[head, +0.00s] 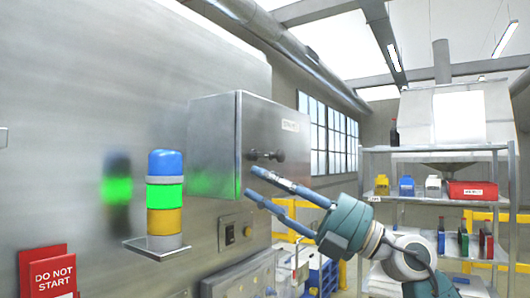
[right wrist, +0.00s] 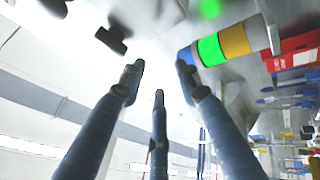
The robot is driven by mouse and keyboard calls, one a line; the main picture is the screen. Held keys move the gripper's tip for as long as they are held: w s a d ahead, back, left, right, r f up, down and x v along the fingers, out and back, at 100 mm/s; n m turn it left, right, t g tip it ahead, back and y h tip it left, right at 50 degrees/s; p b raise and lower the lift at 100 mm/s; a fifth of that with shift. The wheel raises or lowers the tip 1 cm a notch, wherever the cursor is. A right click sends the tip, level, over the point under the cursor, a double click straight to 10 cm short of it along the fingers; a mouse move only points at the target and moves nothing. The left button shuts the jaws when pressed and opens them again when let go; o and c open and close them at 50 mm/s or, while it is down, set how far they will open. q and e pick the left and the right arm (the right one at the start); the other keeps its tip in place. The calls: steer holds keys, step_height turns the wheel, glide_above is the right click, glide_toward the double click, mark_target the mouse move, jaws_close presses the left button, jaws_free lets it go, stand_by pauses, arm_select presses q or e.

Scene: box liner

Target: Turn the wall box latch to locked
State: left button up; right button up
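The grey metal wall box (head: 215,130) is mounted on the steel wall. Its black latch handle (head: 266,155) sticks out of the door, with its bar roughly level in the head view. My right gripper (head: 252,182) has its fingertips just below the latch and apart from it. In the right wrist view the latch (right wrist: 112,38) is at the upper left, beyond the fingertips. The right gripper's fingers (right wrist: 158,84) are spread with nothing between them. My left gripper is in neither view.
A stack light (head: 165,195) with blue, green and yellow sections stands on a wall bracket left of the box. A control panel with a knob (head: 236,233) is below the box. A shelf (head: 440,149) with bins and bottles stands at the right.

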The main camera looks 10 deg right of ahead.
step_height(320, 180, up, 4)
steer(key=d+h, duration=0.3)
steer(key=m+t+h, duration=0.2)
steer(key=h, duration=0.2)
glide_toward(255, 152)
steer(key=p+x, duration=0.4)
steer(key=x, duration=0.2)
steer(key=shift+r, duration=0.1)
steer(key=shift+w+a+p, duration=0.4)
steer(key=shift+w+a, duration=0.05)
steer(key=shift+w, duration=0.1)
steer(key=shift+c, duration=0.5)
jaws_close()
